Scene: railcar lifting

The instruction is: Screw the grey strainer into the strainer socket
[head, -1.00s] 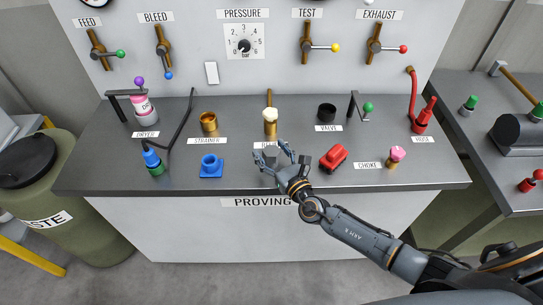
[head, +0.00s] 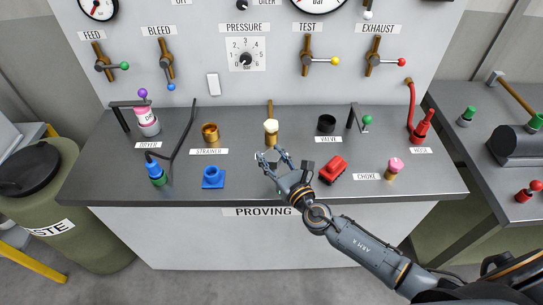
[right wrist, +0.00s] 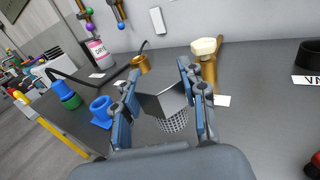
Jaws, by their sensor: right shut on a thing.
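The grey strainer (right wrist: 173,112), a grey angular top with a mesh cylinder below, is between the fingers of my right gripper (right wrist: 170,82). The fingers are shut on its top, and the mesh end hangs above the bench. In the head view my right gripper (head: 271,158) is over the middle of the bench, in front of a brass fitting with a cream top; the strainer is hard to make out there. The strainer socket (head: 210,132) is a brass cup behind the STRAINER label, to the left and behind the gripper. It also shows in the right wrist view (right wrist: 141,63). My left gripper is not in view.
A cream-topped brass fitting (head: 271,132) stands just beyond the gripper. A blue block (head: 213,178) and blue-green fitting (head: 155,172) are at front left; a red part (head: 333,169) is to the right. A black hose (head: 182,135) curves left of the socket.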

